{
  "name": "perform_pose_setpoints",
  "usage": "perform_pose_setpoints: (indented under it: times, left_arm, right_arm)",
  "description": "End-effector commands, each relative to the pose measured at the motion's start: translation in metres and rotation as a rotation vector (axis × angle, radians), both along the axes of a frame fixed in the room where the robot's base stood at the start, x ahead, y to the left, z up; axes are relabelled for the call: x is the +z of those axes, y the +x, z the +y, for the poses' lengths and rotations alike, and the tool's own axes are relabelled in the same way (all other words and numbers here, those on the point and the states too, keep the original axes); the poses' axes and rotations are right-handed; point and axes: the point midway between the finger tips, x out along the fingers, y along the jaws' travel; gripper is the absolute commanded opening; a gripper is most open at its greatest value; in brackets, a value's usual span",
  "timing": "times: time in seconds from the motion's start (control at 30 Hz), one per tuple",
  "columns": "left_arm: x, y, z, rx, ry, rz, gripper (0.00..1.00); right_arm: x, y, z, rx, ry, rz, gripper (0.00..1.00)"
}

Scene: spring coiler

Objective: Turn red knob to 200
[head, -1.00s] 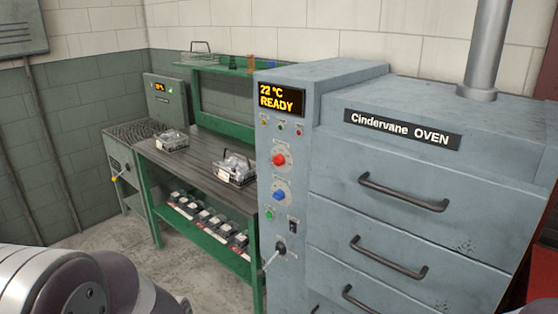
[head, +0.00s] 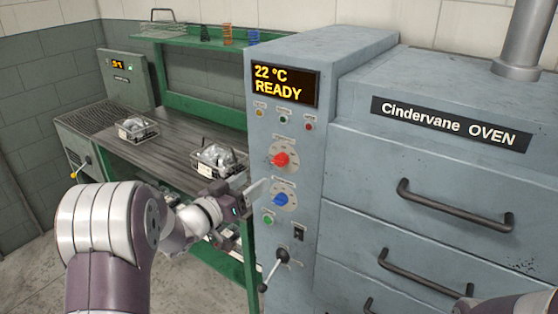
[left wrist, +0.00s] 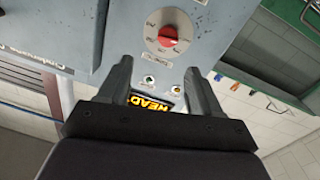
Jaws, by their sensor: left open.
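The red knob (head: 280,160) sits on a round white dial on the oven's (head: 300,60) grey control column, below the display (head: 285,85) reading "22 °C READY". The knob also shows in the left wrist view (left wrist: 168,37), with the picture turned over; the dial numbers are too small to read. My left gripper (head: 257,188) is open and empty in front of the column, just left of and a little below the red knob. In the left wrist view its fingers (left wrist: 158,68) are spread, with the knob beyond their tips, apart from them. My right gripper is out of view.
A blue knob (head: 281,200) sits right below the red one, with a green button (head: 268,219), a black switch (head: 299,232) and a lever (head: 281,256) lower down. A green-framed bench (head: 178,145) with wire baskets stands left. Drawer handles (head: 455,205) stick out at right.

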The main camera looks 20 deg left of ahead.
Motion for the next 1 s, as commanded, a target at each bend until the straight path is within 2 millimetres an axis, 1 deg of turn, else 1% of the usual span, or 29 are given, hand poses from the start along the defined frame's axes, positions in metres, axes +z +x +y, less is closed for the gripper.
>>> perform_pose_setpoints:
  times: [0.2,0.3,0.4,0.5,0.6,0.83,0.87,0.9,0.97,1.0]
  left_arm:
    - [0.002,0.053,-0.025,-0.003,0.0,0.003,0.64]
    - [0.001,0.073,-0.033,-0.001,0.001,0.003,0.64]
    - [0.001,0.086,-0.038,0.002,0.001,0.001,0.64]
    - [0.001,0.094,-0.041,0.003,0.002,0.002,0.64]
    - [0.0,0.097,-0.043,0.004,0.002,0.002,0.64]
    - [0.0,0.098,-0.043,0.004,0.002,0.002,0.64]
    - [0.0,0.098,-0.043,0.004,0.002,0.002,0.61]
    - [0.0,0.098,-0.043,0.004,0.002,0.002,0.48]
    - [0.0,0.098,-0.043,0.004,0.002,0.002,0.29]
    - [0.0,0.098,-0.043,0.004,0.002,0.002,0.15]
  right_arm:
    - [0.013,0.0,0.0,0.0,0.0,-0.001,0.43]
    - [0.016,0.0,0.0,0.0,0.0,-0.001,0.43]
    - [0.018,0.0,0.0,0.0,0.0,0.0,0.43]
    - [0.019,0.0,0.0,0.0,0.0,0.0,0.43]
    - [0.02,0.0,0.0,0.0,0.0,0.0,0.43]
    - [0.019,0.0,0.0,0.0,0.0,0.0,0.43]
    - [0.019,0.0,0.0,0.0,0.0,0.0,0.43]
    - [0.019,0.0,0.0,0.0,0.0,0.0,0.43]
    - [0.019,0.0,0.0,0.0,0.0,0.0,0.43]
    - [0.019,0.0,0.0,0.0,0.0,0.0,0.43]
